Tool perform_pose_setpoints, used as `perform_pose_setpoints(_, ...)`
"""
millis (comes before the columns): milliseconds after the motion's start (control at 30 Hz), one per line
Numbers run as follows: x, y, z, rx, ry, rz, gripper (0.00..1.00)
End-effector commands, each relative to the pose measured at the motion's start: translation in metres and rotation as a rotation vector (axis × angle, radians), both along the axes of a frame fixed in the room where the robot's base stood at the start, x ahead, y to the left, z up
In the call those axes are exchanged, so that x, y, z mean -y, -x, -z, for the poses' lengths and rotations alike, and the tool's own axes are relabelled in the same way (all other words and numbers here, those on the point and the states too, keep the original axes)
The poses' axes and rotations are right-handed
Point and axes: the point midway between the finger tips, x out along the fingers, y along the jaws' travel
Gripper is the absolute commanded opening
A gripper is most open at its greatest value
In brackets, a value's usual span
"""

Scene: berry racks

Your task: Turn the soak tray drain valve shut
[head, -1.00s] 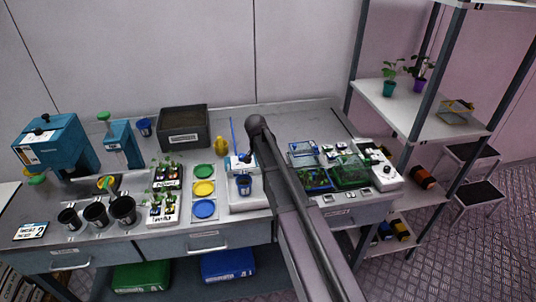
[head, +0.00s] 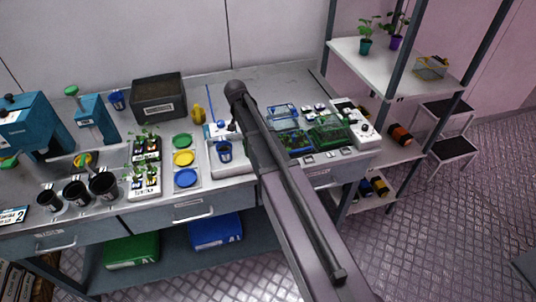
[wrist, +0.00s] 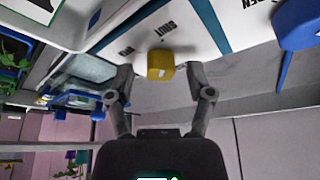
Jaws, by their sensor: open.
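A yellow block-shaped knob (wrist: 160,65) stands on a white panel (wrist: 140,42) in the wrist view, which looks upside down. The word SHUT is printed beside the knob, and letters ending in PEN show at the top right. My gripper (wrist: 160,82) is open, with one finger on each side of the knob; I cannot tell whether either finger touches it. In the head view my arm covers the knob and the gripper.
A blue part (wrist: 298,24) with a thin stem is right of the knob in the wrist view. In the head view, a yellow object (head: 198,113) stands behind the station, colored dishes (head: 183,158) lie left, and a green tray (head: 328,131) and a shelf rack (head: 395,65) are right.

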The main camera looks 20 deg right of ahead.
Motion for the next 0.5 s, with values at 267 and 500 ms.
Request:
perform_pose_setpoints(267,0.0007,0.0010,0.0001,-0.001,-0.001,-0.166,0.68)
perform_pose_setpoints(500,0.0013,0.0010,0.0000,0.000,-0.002,-0.305,0.68)
